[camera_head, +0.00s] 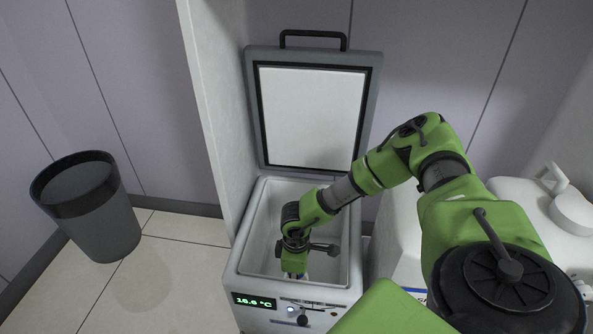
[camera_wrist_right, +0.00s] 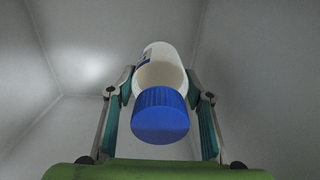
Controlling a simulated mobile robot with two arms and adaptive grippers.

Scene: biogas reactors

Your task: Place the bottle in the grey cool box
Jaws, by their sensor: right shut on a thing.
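The cool box (camera_head: 237,264) stands open, with its grey lid (camera_head: 376,72) tipped up at the back. My right arm reaches down into it, and my right gripper (camera_head: 295,275) is inside the box near its front wall. In the right wrist view, a white bottle (camera_wrist_right: 160,68) with a blue cap sits between the two fingers of my right gripper (camera_wrist_right: 160,115), which is shut on it. Pale inner walls surround the bottle in that view. In the head view the bottle is mostly hidden by my gripper. My left gripper is not in view.
A dark grey bin (camera_head: 105,222) stands on the tiled floor at the left. A pale partition (camera_head: 212,105) rises beside the box on its left. White equipment (camera_head: 535,205) stands to the right, partly behind my arm. The box front has a green temperature display (camera_head: 254,301).

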